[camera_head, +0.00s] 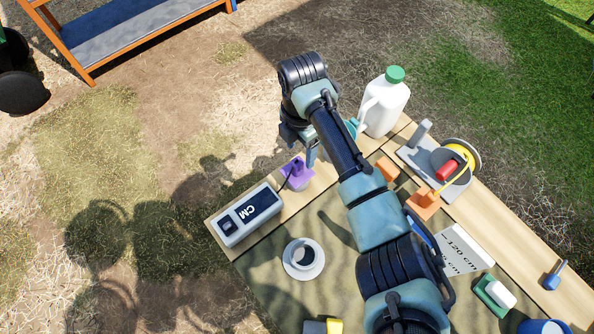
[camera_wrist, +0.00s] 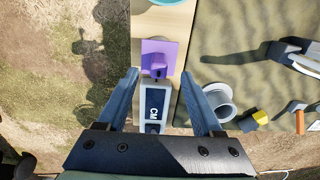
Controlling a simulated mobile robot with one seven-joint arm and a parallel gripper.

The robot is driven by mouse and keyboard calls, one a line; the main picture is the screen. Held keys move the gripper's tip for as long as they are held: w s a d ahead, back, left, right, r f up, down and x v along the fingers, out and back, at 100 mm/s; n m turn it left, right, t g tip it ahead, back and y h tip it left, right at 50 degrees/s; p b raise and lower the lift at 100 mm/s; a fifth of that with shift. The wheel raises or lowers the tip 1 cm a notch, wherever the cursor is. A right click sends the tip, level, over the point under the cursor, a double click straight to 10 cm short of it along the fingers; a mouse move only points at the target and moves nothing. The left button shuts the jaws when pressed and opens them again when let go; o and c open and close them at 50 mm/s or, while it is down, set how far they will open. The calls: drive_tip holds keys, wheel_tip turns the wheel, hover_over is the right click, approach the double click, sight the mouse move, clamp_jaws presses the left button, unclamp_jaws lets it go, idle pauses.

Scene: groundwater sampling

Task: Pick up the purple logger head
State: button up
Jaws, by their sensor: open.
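The purple logger head (camera_head: 297,175) stands on the wooden border of the table, at the end of the grey CM box (camera_head: 246,215), with a dark cable between them. In the wrist view the purple logger head (camera_wrist: 158,57) lies ahead of the fingers and between their lines, with a dark part on its near side. My gripper (camera_wrist: 165,80) is open and empty, its two blue fingers spread either side of the CM box (camera_wrist: 154,105). In the head view my gripper (camera_head: 311,152) is above the purple head, partly hidden by my own arm.
A white jug with a green cap (camera_head: 384,103), orange blocks (camera_head: 423,204) and a cable reel (camera_head: 458,160) are to the right. A bench (camera_head: 135,38) stands at the upper left.

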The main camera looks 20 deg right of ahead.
sight(298, 161)
drive_tip(key=shift+a+f+b, duration=0.2)
drive_tip(key=shift+f+b, duration=0.55)
drive_tip(key=shift+f, duration=0.85)
drive_tip(key=shift+a+f+b, duration=0.15)
drive_tip(key=shift+f+b, duration=0.55)
drive_tip(key=shift+f, duration=0.85)
drive_tip(key=shift+c, duration=0.3)
clamp_jaws()
drive_tip(key=shift+r, duration=0.1)
